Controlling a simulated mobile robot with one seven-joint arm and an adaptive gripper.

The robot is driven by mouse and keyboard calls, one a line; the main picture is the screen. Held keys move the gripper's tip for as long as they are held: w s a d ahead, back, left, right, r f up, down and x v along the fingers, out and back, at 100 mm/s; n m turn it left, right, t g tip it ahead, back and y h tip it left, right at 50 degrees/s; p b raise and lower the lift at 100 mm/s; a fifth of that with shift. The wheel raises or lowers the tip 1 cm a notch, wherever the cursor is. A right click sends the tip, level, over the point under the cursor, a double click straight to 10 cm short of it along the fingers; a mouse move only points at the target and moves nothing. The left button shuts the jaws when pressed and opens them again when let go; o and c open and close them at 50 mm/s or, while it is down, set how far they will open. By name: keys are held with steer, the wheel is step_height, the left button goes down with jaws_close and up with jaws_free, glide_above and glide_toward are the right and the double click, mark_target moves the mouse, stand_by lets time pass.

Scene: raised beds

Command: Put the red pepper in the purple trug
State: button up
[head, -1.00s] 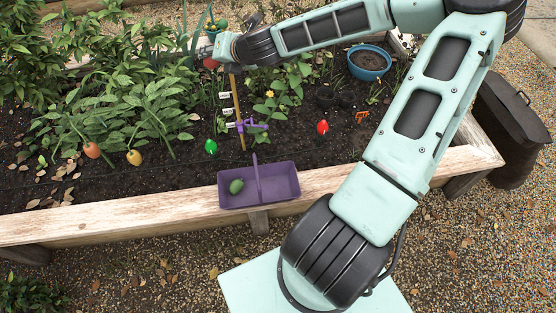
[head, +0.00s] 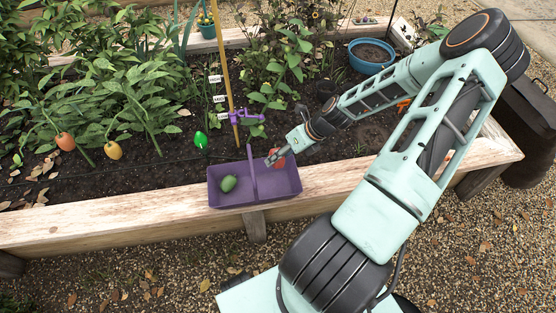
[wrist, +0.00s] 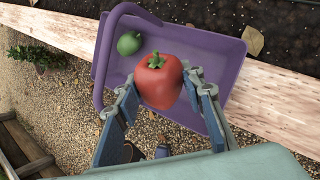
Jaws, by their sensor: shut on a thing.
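My gripper (head: 274,158) is shut on the red pepper (head: 280,154), at the trug's back edge, right of the handle in the head view. In the wrist view the red pepper (wrist: 160,82) is between both fingers, stem toward the camera, overlapping the trug's wall. I cannot tell its exact height above the rim. The purple trug (head: 278,190) sits on the bed's wooden edge, its handle upright across the middle. A green vegetable (head: 228,184) lies in its left part; it also shows in the wrist view (wrist: 129,43). The trug's right part looks empty.
A wooden plank edge (head: 120,222) runs along the bed's front. A purple-clipped stake (head: 230,85) stands behind the trug. A green item (head: 200,140), yellow (head: 113,150) and orange (head: 65,142) ones are on the bed's left. A blue pot (head: 371,56) stands at the back right.

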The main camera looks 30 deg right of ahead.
step_height(320, 180, down, 12)
steer(key=b, duration=1.1)
steer(key=shift+r, duration=0.15)
steer(key=o, duration=1.4)
steer(key=shift+o, duration=0.2)
step_height(320, 180, up, 12)
steer(key=p, duration=1.2)
steer(key=shift+r, duration=0.1)
